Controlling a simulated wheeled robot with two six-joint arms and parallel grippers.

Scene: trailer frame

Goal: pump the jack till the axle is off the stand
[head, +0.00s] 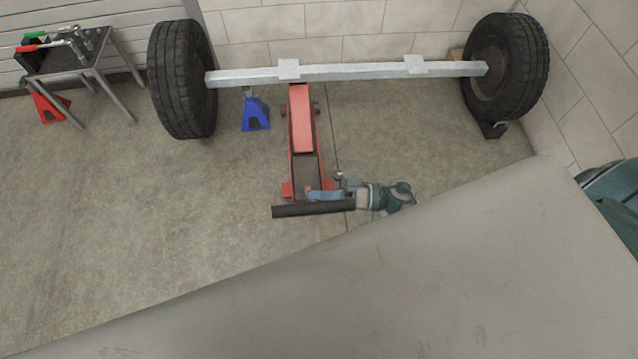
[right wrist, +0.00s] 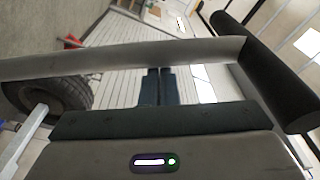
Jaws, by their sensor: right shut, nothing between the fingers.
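A red floor jack (head: 301,125) stands on the floor with its front end under the grey axle (head: 350,71). Its handle ends in a black crosswise grip (head: 300,211); in the right wrist view the grip (right wrist: 268,68) and grey shaft (right wrist: 120,57) show close up. A blue stand (head: 256,112) is below the axle left of the jack; whether it touches the axle cannot be told. My right gripper (head: 318,195) is at the handle end, just behind the grip; its fingers (right wrist: 160,86) are shut and empty, apparently beside the shaft. My left gripper is out of view.
Tyred wheels (head: 181,79) and (head: 507,66) sit at the axle's ends, with a black block (head: 493,130) at the right wheel. A small table (head: 75,60) with tools and a red stand (head: 48,107) are at far left.

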